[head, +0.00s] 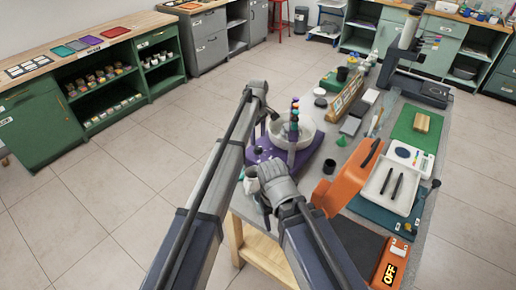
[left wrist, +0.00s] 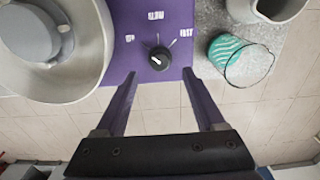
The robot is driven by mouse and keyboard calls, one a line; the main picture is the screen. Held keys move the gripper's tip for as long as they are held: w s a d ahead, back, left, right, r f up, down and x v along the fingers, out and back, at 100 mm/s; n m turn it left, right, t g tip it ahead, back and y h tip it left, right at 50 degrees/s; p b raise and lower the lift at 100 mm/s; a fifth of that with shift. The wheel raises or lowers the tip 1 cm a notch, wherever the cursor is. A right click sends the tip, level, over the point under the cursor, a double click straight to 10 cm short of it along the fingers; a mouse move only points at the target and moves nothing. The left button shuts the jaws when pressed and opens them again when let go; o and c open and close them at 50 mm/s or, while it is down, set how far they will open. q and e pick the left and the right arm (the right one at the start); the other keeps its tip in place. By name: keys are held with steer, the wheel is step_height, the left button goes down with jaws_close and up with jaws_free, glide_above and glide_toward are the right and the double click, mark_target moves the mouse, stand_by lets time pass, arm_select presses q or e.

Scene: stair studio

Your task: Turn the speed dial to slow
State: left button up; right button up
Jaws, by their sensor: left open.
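The speed dial (left wrist: 158,58) is a black round knob with a white mark, on a purple panel (left wrist: 142,22) in the left wrist view. White labels fan around it: one at its upper left, SLOW (left wrist: 155,15) above and FAST (left wrist: 187,32) at upper right. I cannot tell surely which label the mark points to. My left gripper (left wrist: 159,75) is open and empty, its fingertips apart on either side below the dial. In the head view the left gripper (head: 266,118) is small by the purple machine (head: 262,150); the dial is not clear there.
A pale bowl (left wrist: 88,75) stands left of the dial. A teal-patterned cup (left wrist: 235,60) and a beige mug (left wrist: 268,8) are at right. The crowded workbench (head: 437,150) holds an orange device (head: 345,180) and a white tray (head: 388,187). Left floor (head: 110,180) is free.

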mark_target(258, 147)
arm_select(q)
step_height(258, 147, down, 6)
steer(key=b, duration=0.4)
steer(key=shift+r, duration=0.25)
steer(key=shift+r, duration=0.1)
steer(key=shift+c, duration=0.2)
jaws_close()
